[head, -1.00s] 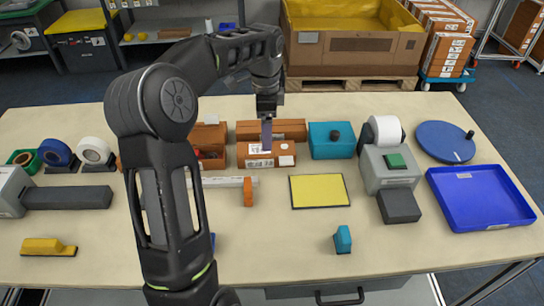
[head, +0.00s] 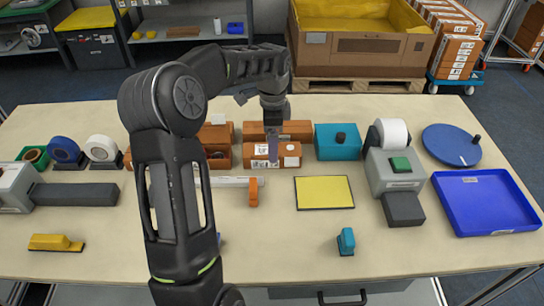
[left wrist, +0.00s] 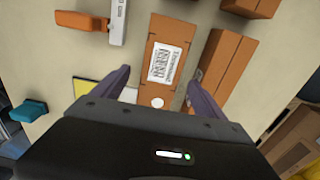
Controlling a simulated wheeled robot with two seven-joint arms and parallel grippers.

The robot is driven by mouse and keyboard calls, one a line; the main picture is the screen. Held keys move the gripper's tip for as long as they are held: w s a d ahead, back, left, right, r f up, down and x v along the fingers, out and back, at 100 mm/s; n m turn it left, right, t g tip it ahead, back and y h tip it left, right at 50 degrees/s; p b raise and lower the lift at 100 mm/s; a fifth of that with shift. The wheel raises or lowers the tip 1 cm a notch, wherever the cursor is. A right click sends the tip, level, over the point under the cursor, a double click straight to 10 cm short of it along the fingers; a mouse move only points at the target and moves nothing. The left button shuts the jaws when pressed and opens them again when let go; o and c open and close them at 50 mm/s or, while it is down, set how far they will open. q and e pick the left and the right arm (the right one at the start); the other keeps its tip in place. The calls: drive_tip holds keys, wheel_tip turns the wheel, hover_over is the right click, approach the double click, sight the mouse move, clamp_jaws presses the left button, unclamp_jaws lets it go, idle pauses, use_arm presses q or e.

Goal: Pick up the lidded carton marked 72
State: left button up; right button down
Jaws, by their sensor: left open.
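A brown carton (head: 290,153) with white labels sits on the table in the middle of the back row. In the left wrist view the carton (left wrist: 166,61) shows a printed barcode label and a round white spot. I cannot read a number on it. My left gripper (head: 273,152) points down at this carton. In the left wrist view the left gripper (left wrist: 164,84) is open, with a finger to each side of the carton's near end. I cannot tell whether the fingers touch it. My right gripper is not in view.
Another brown carton (head: 297,130) stands close behind, and an open brown box (head: 219,154) is to the left. A teal box (head: 337,143) and a label printer (head: 392,167) are to the right. A yellow pad (head: 324,193) lies in front, with bare table around it.

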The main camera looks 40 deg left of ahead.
use_arm(q)
wheel_tip(320, 180, down, 4)
drive_tip(key=shift+a+r+p, duration=0.1)
drive_tip(key=shift+p, duration=0.25)
drive_tip(key=shift+c, duration=0.3)
drive_tip(key=c, duration=1.4)
drive_tip(key=shift+r, duration=0.1)
wheel_tip(320, 180, up, 10)
drive_tip(key=shift+b, duration=0.7)
